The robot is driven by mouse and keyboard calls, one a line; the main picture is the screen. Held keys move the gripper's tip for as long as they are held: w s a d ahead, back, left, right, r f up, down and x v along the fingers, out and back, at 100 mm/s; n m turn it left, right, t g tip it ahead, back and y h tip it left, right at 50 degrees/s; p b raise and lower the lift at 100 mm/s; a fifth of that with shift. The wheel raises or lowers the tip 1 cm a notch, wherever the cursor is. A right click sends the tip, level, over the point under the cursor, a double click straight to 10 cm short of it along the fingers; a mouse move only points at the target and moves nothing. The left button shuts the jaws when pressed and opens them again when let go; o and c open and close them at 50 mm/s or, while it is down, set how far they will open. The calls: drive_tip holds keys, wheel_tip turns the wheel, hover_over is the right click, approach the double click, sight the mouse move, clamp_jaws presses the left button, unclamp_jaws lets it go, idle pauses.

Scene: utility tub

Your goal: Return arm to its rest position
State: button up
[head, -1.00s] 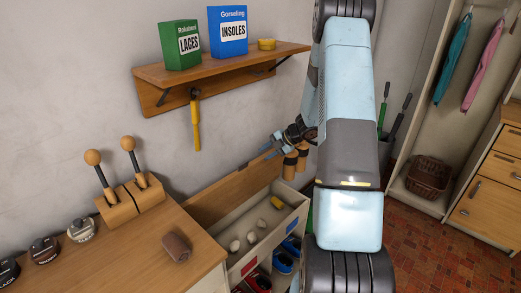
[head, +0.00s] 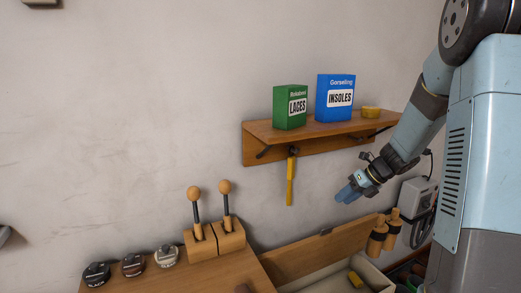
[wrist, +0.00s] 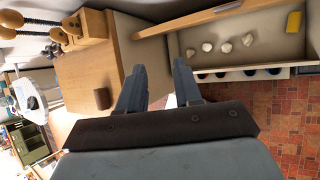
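My gripper (head: 348,193) is in the air in front of the wall, to the right of the yellow-handled tool and below the wooden shelf. In the wrist view its two fingers (wrist: 160,66) stand apart with nothing between them, so it is open and empty. My arm comes in from the right edge of the head view, bent at the elbow. The tub (head: 322,277) is below the gripper with its wooden lid (head: 325,250) raised. Several pale lumps (wrist: 207,47) and a yellow item (wrist: 293,22) lie inside it.
The shelf (head: 315,150) holds a green box (head: 290,107), a blue box (head: 335,97) and a yellow tin (head: 371,112). The yellow-handled tool (head: 290,180) hangs below.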

drive_tip(key=s+a+r+n+h, duration=0.1)
drive_tip(key=s+r+n, duration=0.4)
drive_tip(key=s+n, duration=0.5)
drive_tip(key=s+a+r+n+t+h, duration=0.1)
drive_tip(key=s+a+r+n+h, duration=0.1)
drive_tip(key=s+r+n, duration=0.4)
drive_tip(key=s+a+r+n+t+h, duration=0.1)
drive_tip(key=s+r+n+h, duration=0.2)
drive_tip(key=s+n, duration=1)
wheel_tip(320, 180, up, 3)
drive_tip(key=n, duration=0.3)
drive_tip(key=shift+s+a+r+h, duration=0.15)
drive_tip(key=shift+s+r+h, duration=0.05)
drive_tip(key=shift+s+h, duration=0.2)
